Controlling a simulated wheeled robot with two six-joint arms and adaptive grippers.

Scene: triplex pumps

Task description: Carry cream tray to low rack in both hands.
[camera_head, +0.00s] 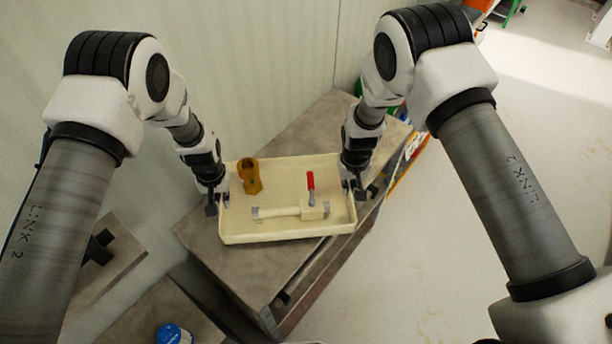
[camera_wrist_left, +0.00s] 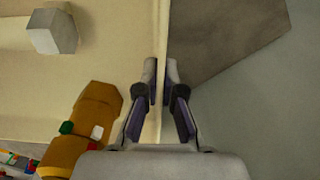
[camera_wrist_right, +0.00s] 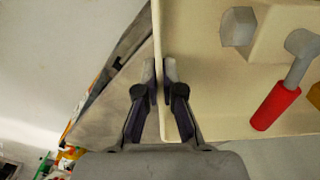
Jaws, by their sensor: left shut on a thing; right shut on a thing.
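The cream tray (camera_head: 290,236) is a shallow rectangular box, roughly level over a grey worktop. I cannot tell whether it touches that top. My left gripper (camera_head: 222,200) is shut on its left wall, with one finger inside and one outside, as the left wrist view (camera_wrist_left: 161,80) shows. My right gripper (camera_head: 350,187) is shut on the right wall in the same way, seen in the right wrist view (camera_wrist_right: 160,80). The tray holds a yellow-brown fitting (camera_head: 249,177), a red-handled tool (camera_head: 311,182) and a cream part with grey ends (camera_head: 280,211). I cannot identify the low rack with certainty.
The grey worktop (camera_head: 245,270) extends beyond the tray at back and front. A pale panelled wall (camera_head: 250,70) stands behind on the left. Lower grey surfaces and a blue-lidded item (camera_head: 172,334) are at the lower left. The pale floor (camera_head: 440,260) is clear on the right.

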